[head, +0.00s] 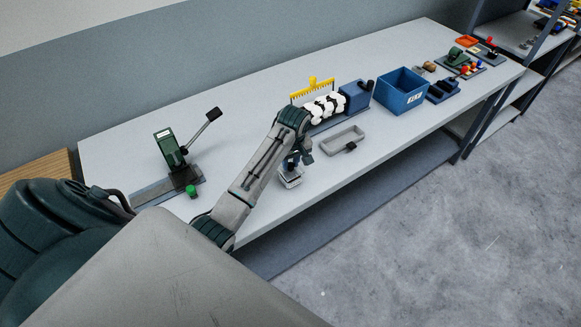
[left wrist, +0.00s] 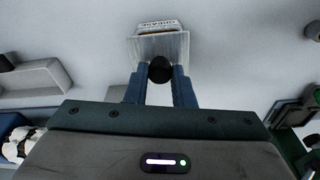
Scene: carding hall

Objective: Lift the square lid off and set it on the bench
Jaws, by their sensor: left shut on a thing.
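The square lid (left wrist: 172,46) is pale grey with a round black knob (left wrist: 160,70) on top. My left gripper (left wrist: 160,82) is shut on this knob, with one blue finger on each side. A small tin with printed lettering (left wrist: 157,25) shows just past the lid's far edge. I cannot tell whether the lid still touches the tin. In the head view my left gripper (head: 294,161) points down over the small pale tin (head: 291,182) near the front edge of the bench (head: 245,125). My right gripper is not in view.
A shallow grey tray (head: 331,147) lies right of the tin. Behind are a blue machine (head: 356,95) with white rolls (head: 325,106) and a yellow comb (head: 312,85). A blue bin (head: 401,92) stands further right. A green lever press (head: 168,147) stands left, with clear bench between.

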